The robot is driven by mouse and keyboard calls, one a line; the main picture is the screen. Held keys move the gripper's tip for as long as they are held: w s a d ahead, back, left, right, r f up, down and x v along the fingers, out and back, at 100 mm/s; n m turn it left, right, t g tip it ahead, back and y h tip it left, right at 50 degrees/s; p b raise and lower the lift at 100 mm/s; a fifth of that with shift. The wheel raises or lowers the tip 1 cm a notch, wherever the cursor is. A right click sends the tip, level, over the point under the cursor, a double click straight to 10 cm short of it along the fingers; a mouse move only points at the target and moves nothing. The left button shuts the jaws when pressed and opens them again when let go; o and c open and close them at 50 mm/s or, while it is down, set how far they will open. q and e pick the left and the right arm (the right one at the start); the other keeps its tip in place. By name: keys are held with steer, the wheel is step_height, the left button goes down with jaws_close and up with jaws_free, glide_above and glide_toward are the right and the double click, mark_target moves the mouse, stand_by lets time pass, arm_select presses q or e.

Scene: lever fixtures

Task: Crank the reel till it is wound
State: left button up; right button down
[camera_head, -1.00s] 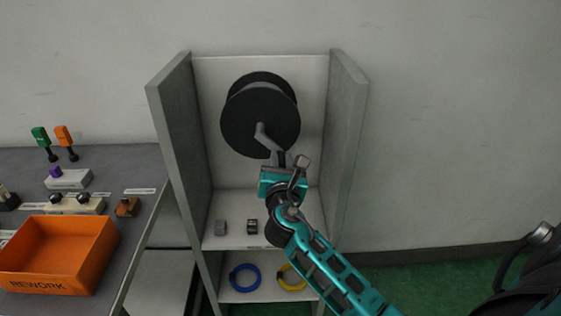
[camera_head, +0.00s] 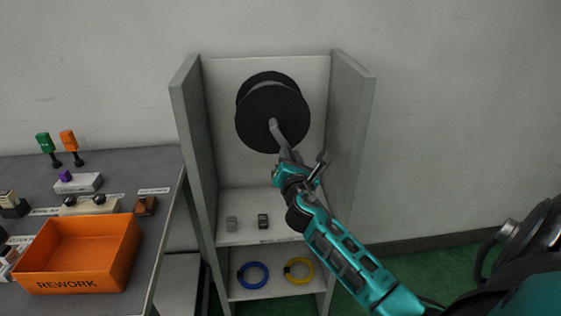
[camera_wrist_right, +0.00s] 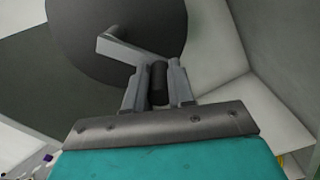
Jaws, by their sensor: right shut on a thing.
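The black reel (camera_head: 262,125) is mounted on the back panel of a grey cabinet. Its grey crank arm (camera_head: 277,134) runs from the hub down and to the right. In the right wrist view the reel (camera_wrist_right: 75,40) fills the upper left, with the crank arm (camera_wrist_right: 122,48) in front of it. My right gripper (camera_head: 290,155) is at the outer end of the crank. In the right wrist view the gripper (camera_wrist_right: 158,82) is shut on the dark crank handle (camera_wrist_right: 158,84), one finger on each side. My left gripper is not in view.
The cabinet's side walls (camera_head: 350,135) stand on both sides of the reel. Small grey blocks (camera_head: 263,220) sit on its shelf, and a blue ring (camera_head: 252,275) and a yellow ring (camera_head: 299,271) lie below. At left is a table with an orange REWORK bin (camera_head: 80,258).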

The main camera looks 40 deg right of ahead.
steer(key=shift+w+a+f+m+b, duration=0.2)
steer(key=shift+a+m+b, duration=0.15)
steer(key=shift+m, duration=0.5)
steer(key=shift+w+a+f+m+b, duration=0.15)
steer(key=shift+w+a+m+b, duration=0.15)
steer(key=shift+m, duration=0.5)
steer(key=shift+w+a+f+m+b, duration=0.2)
steer(key=shift+a+m+b, duration=0.2)
steer(key=shift+m, duration=0.45)
